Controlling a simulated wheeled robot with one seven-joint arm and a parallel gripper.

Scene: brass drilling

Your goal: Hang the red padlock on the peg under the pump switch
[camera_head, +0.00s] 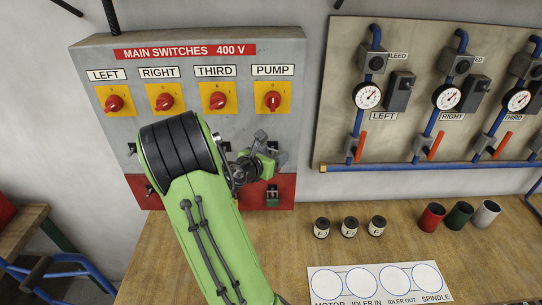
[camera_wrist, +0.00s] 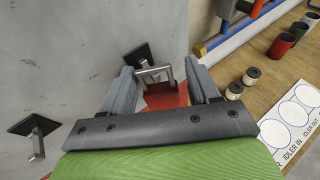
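The red padlock (camera_wrist: 165,98) shows in the wrist view between the two grey fingers of my gripper (camera_wrist: 160,70), which appears shut on its body. Its metal U-shaped shackle (camera_wrist: 156,71) points away from my palm, just past the fingertips. A peg with a dark square plate (camera_wrist: 136,54) is directly beyond the shackle; I cannot tell whether the shackle is around the peg. In the head view my gripper (camera_head: 266,163) is at the panel below the yellow pump switch (camera_head: 272,98). There the padlock cannot be made out and the peg is largely hidden.
Another peg plate (camera_wrist: 33,124) is at the left in the wrist view. The grey switch panel (camera_head: 90,70) has a red lower band. Small labelled pots (camera_head: 349,228) and coloured cups (camera_head: 459,216) stand on the wooden bench (camera_head: 400,245). A gauge board (camera_head: 335,100) is at right.

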